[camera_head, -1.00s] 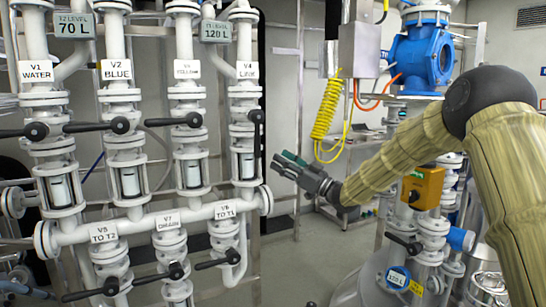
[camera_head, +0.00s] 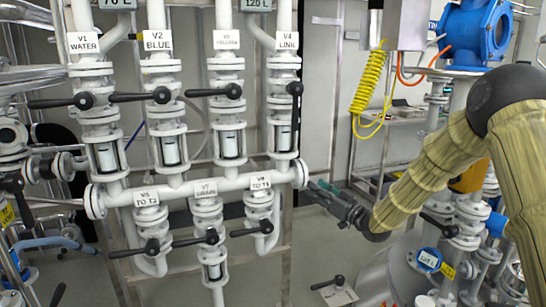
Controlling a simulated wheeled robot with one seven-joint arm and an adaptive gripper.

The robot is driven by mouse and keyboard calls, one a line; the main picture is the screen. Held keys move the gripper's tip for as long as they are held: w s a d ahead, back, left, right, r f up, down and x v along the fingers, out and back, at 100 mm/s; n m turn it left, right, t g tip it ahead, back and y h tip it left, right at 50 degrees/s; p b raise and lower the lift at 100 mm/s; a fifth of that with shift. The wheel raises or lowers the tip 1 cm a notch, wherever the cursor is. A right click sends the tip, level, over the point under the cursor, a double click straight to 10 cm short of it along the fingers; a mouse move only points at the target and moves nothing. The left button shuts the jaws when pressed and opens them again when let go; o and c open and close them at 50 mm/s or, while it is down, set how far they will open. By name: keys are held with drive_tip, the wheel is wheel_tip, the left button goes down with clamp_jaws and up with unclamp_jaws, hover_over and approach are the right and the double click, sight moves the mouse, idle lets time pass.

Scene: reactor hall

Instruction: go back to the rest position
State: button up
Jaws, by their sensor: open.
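My gripper (camera_head: 327,198) is at the right of the white pipe manifold, its fingers pointing left toward the V4 column. It is open and holds nothing that I can see. The fingertips are close in the picture to the round end flange (camera_head: 299,174) of the horizontal pipe; I cannot tell whether they touch. My arm, in a tan sleeve, reaches in from the right edge. The V4 LINK valve handle (camera_head: 295,106) hangs down. The V1 (camera_head: 66,102), V2 (camera_head: 141,97) and V3 (camera_head: 213,91) handles lie level.
Lower valves V5 (camera_head: 135,250), V7 (camera_head: 197,239) and V6 (camera_head: 250,230) have level handles. A blue valve body (camera_head: 478,35) and a coiled yellow hose (camera_head: 369,82) are at the upper right. A metal vessel (camera_head: 385,270) stands below my arm. Grey floor shows between manifold and vessel.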

drive_tip(key=s+f+m+g+h, duration=0.15)
drive_tip(key=s+f, duration=0.25)
drive_tip(key=f, duration=0.4)
drive_tip(key=s+f+m+h+p, duration=0.1)
drive_tip(key=s+f+h, duration=0.15)
drive_tip(key=f, duration=0.45)
drive_tip(key=s+f+m+g+h, duration=0.1)
drive_tip(key=s+f, duration=0.3)
drive_tip(key=f, duration=0.4)
drive_tip(key=s+d+f+m+g+h+p, duration=0.1)
drive_tip(key=s+f+m+g+h, duration=0.2)
drive_tip(key=s+f, duration=1.05)
drive_tip(key=s+d+f+g+h, duration=0.1)
drive_tip(key=s+f+g, duration=0.1)
drive_tip(key=s, duration=1.1)
drive_tip(key=s+d+f+g+h+p, duration=0.1)
drive_tip(key=s+d+f+g+h, duration=0.1)
drive_tip(key=s, duration=1)
drive_tip(key=s+d+f+g+h+p, duration=0.1)
drive_tip(key=s+f+g, duration=0.3)
drive_tip(key=s, duration=0.9)
drive_tip(key=shift+s+d+g, duration=0.3)
drive_tip(key=shift+d+g, duration=0.2)
drive_tip(key=shift+g, duration=0.35)
drive_tip(key=shift+n, duration=0.25)
